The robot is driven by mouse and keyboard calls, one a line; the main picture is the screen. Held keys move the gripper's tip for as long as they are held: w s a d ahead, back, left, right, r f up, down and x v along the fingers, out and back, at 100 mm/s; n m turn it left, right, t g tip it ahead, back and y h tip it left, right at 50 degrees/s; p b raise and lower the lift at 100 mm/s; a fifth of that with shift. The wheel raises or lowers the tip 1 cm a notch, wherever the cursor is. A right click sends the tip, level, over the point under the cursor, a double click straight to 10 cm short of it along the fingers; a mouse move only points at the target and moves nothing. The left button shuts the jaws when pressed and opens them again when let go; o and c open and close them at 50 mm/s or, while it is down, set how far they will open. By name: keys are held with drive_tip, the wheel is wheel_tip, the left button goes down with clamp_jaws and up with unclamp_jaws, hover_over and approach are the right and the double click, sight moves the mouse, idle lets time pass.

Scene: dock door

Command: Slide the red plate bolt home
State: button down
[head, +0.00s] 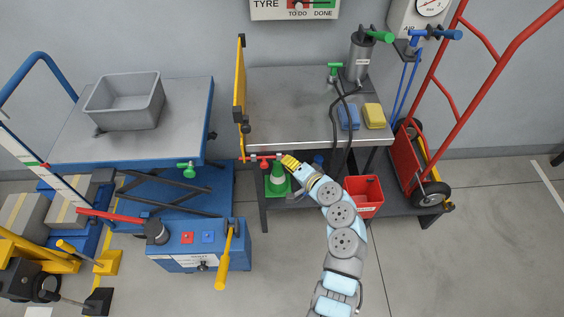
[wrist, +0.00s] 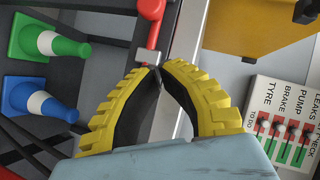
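The red plate bolt (head: 263,160) lies along the front edge of the grey bench, near the foot of the yellow plate. My gripper (head: 284,160) has yellow ribbed fingers and sits at the right end of the bolt.
The yellow plate (head: 240,85) stands upright at the bench's left edge. A green cone (head: 277,180) and a blue cone (wrist: 40,103) stand below the bench front. A red bin (head: 364,196) is beside my arm. A blue lift table (head: 62,135) stands left.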

drive_tip(key=p+v, duration=0.2)
drive_tip(key=v, duration=0.7)
drive_tip(key=shift+a, duration=0.2)
drive_tip(key=shift+s+f, duration=0.1)
